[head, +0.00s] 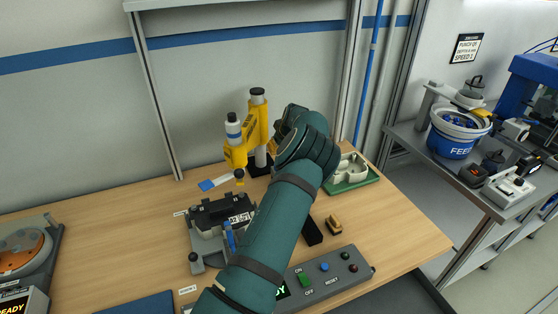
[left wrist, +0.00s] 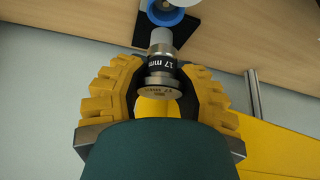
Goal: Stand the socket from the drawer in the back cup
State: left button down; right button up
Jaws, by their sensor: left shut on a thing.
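In the left wrist view, my left gripper (left wrist: 158,100) is shut on a socket (left wrist: 160,66), with its yellow pads on both sides. In the head view, the left arm's wrist is beside the yellow press (head: 257,125) and hides the gripper and socket. I cannot identify the back cup or the drawer. My right gripper is not in view.
A green tray (head: 369,180) with a pale fixture is right of the arm. A grey fixture with a black block (head: 208,213) is to the left. A control box (head: 330,277), a dark block and a brass-coloured piece (head: 333,225) lie nearer. The left tabletop has bare wood.

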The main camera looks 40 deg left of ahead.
pick_arm(q)
notch_tip(320, 180, down, 5)
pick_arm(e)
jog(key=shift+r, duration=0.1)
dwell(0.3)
pick_arm(q)
jog(key=shift+f+b, duration=0.5)
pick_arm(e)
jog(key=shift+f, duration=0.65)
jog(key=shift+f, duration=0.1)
pick_arm(q)
jog(key=c, duration=0.7)
grip_release()
jog(key=shift+o, duration=0.2)
